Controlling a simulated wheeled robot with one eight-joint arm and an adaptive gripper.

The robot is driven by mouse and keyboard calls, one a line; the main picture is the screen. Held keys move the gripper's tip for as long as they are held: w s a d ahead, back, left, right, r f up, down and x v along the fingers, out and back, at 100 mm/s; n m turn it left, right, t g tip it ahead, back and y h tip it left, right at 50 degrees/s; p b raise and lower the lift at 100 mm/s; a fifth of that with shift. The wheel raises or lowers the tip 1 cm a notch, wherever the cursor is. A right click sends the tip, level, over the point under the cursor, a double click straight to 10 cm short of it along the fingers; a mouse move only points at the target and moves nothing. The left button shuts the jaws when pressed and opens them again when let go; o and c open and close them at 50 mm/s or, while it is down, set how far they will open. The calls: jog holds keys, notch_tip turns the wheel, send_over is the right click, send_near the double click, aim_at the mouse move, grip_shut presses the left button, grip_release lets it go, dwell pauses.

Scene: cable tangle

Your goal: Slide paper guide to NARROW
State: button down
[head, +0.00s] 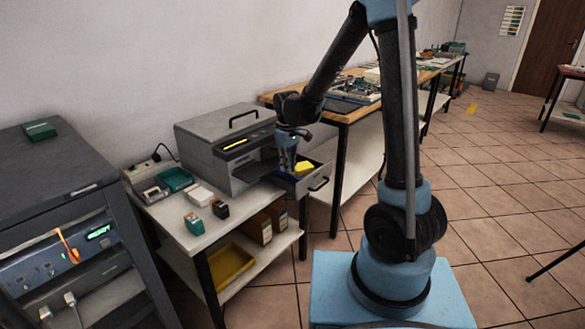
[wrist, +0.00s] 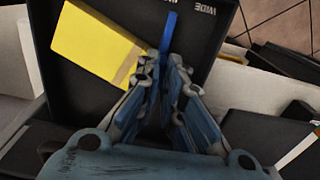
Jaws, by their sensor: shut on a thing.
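The paper guide (wrist: 169,33) is a thin blue upright strip in the dark paper tray (wrist: 70,130), seen in the wrist view. My gripper (wrist: 164,68) is shut on it, its fingers hiding the guide's lower part. A yellow paper stack (wrist: 95,45) lies just left of the guide in that view. The word WIDE (wrist: 205,9) shows on the tray to the guide's right; another label above the guide is cut off, and I cannot read NARROW. In the head view, my gripper (head: 288,158) reaches down into the pulled-out tray (head: 318,181) of the grey printer (head: 225,140).
The printer stands on a white table (head: 175,215) against the wall. Small teal and dark boxes (head: 194,223) sit at its front left. A yellow bin (head: 232,268) is on the shelf below. A dark cabinet (head: 50,180) stands at left; a wooden bench (head: 345,115) is behind the tray.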

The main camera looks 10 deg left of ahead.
jog(key=shift+w+d, duration=0.55)
jog(key=shift+w, duration=0.3)
jog(key=shift+w+d, duration=0.2)
jog(key=shift+w, duration=0.25)
jog(key=c, duration=2)
grip_release()
jog(key=shift+d, duration=0.1)
notch_tip(320, 180, up, 12)
